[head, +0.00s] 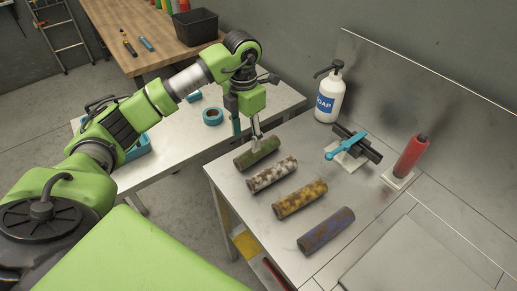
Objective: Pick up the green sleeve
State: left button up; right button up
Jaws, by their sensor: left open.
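The green sleeve (264,155), a dull olive-green cylinder with worn patches, lies on its side near the far left edge of the metal worktop (362,212). It is the farthest in a row of sleeves. My left gripper (256,139) points down just above the green sleeve, its fingertips close over the sleeve's top. It is open, and I cannot tell whether the fingers touch the sleeve. The right gripper is not in view.
Beside it lie a grey-white sleeve (272,174), a yellow-brown sleeve (300,199) and a blue-brown sleeve (326,231). Behind are a soap bottle (327,98), a fixture with a blue handle (347,146) and a red cylinder (410,157). A teal tape roll (213,117) sits on the neighbouring table.

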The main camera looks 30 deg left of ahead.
aim_at(248, 154)
pick_arm(q)
notch_tip(248, 154, down, 4)
jog(key=shift+r, duration=0.2)
jog(key=shift+w+f+p, duration=0.15)
jog(key=shift+f+p, duration=0.05)
jog(key=shift+p, duration=0.1)
notch_tip(248, 154, down, 4)
jog(key=shift+d+f+p, duration=0.1)
jog(key=shift+f+p, duration=0.05)
jog(key=shift+p, duration=0.85)
jog(key=shift+f, duration=0.35)
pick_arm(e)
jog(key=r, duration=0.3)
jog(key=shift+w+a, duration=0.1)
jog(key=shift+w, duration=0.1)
pick_arm(q)
jog(key=c, duration=1.2)
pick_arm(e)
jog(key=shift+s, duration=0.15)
